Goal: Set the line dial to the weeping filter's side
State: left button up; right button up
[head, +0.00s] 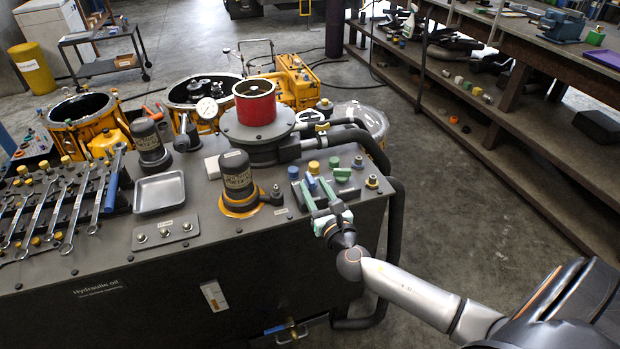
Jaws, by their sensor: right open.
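Two dark canister filters stand on the grey hydraulic oil bench. The near filter (238,178) has an amber, wet-looking ring around its base; the far filter (150,143) shows no such ring. A round white-faced gauge (207,108) stands behind them. I cannot tell for certain which part is the line dial. My right gripper (316,188) is open over the bench's right end, right of the near filter. Its green fingers reach among small coloured caps, including a blue one (293,172) and a green one (342,174). Contact is unclear. My left gripper is out of view.
A red cylinder (255,103) stands in a round dark housing behind the near filter. A metal tray (159,192) and a plate with several buttons (165,233) lie left. Wrenches (67,205) line the left end. Black hoses (375,150) curve down the right edge.

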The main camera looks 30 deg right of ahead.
aim_at(313, 186)
jog(key=shift+x, duration=1.75)
jog(key=shift+a, duration=0.1)
jog(key=shift+c, duration=0.3)
grip_shut()
